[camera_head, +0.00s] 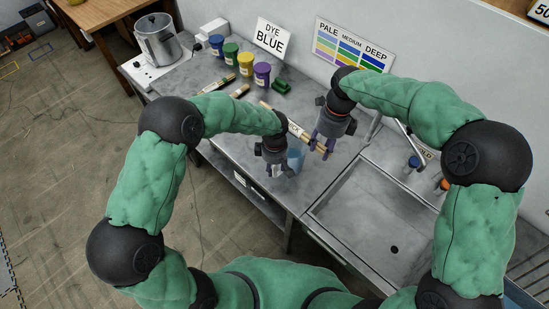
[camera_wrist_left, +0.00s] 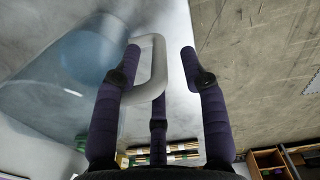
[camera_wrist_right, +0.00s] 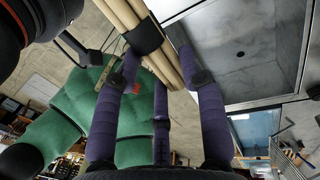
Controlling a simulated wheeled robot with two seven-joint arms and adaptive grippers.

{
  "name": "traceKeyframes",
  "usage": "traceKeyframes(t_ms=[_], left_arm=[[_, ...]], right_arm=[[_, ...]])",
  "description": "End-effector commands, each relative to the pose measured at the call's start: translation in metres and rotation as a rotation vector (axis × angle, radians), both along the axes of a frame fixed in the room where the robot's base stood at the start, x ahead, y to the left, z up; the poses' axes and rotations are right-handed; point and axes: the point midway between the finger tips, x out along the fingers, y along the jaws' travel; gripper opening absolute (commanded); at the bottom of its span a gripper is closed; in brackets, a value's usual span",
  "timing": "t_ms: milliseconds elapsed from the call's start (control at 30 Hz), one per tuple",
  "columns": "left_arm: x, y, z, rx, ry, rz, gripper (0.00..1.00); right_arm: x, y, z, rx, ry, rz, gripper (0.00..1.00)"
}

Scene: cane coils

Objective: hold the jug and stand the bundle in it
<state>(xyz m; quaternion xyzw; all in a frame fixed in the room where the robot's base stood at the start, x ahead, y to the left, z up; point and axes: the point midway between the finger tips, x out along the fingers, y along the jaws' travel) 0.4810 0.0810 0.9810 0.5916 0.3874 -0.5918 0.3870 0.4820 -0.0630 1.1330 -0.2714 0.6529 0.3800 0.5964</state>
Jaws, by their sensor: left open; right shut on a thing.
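The translucent bluish jug (camera_head: 297,157) stands on the grey counter near its front edge, partly hidden by my left gripper (camera_head: 281,171). In the left wrist view the jug's clear wall (camera_wrist_left: 65,75) is at left, and its pale handle (camera_wrist_left: 158,60) lies between the fingers of my open left gripper (camera_wrist_left: 165,68). My right gripper (camera_head: 321,146) is shut on the bundle (camera_head: 305,137) of tan canes, to the right of the jug. In the right wrist view the bundle (camera_wrist_right: 162,62) runs slantwise between the fingers, with a black band around it. I cannot tell whether the bundle touches the counter.
Several dye pots (camera_head: 246,64) stand at the back of the counter, with other cane bundles (camera_head: 221,84) and a green item (camera_head: 281,86) before them. A metal urn (camera_head: 158,42) is at far left. The sink (camera_head: 375,222) and its tap (camera_head: 405,133) are at right.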

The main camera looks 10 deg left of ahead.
Motion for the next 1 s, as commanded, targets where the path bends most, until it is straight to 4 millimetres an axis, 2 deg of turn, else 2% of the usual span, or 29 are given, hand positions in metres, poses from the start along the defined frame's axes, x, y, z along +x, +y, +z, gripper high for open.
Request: traceKeyframes(t_ms=[100, 233, 600, 633, 767, 800, 1000], left_arm=[[0.0, 0.0, -0.015, -0.001, 0.001, 0.002, 0.43], [0.0, 0.0, -0.025, -0.001, 0.0, 0.001, 0.43], [0.0, 0.0, -0.03, 0.0, -0.001, 0.001, 0.43], [0.0, 0.0, -0.03, 0.0, -0.001, 0.001, 0.4], [0.0, 0.0, -0.03, 0.0, -0.001, 0.001, 0.03], [0.0, 0.0, -0.03, 0.0, -0.001, 0.001, 0.0], [0.0, 0.0, -0.03, 0.0, -0.001, 0.001, 0.0]], right_arm=[[0.0, 0.0, 0.0, 0.001, -0.001, 0.0, 0.07], [0.0, 0.0, 0.0, 0.001, -0.001, 0.0, 0.07], [0.0, 0.0, 0.0, 0.001, -0.001, 0.0, 0.07], [0.0, 0.0, 0.0, 0.001, -0.001, 0.0, 0.07], [0.0, 0.0, 0.0, 0.001, -0.001, 0.0, 0.07], [0.0, 0.0, 0.0, 0.001, -0.001, 0.0, 0.07], [0.001, 0.0, 0.0, 0.0, 0.0, 0.001, 0.07]])
